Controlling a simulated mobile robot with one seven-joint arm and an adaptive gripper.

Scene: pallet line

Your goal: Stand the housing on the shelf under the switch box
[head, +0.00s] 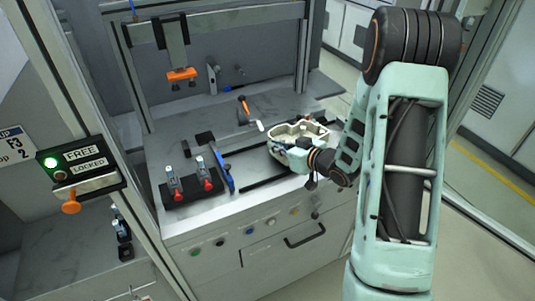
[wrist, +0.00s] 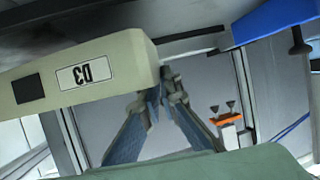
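The housing (head: 298,134) is a pale beige casting with open hollows on top, at the right of the worktop. In the wrist view the housing (wrist: 75,70) fills the upper left, close up, with an upside-down D3 label. My gripper (head: 312,163) is at its near right side; in the wrist view the gripper fingers (wrist: 163,88) converge beside the housing's end. Whether they grip it is unclear. The shelf (head: 60,245) is a grey surface lower left, beneath the box.
A black fixture (head: 190,190) with red-tipped clamps and a blue bar (head: 222,172) stand left of the housing. A frame post (head: 120,90) separates worktop and switch box. Small clamps (head: 122,228) stand on the shelf's right side.

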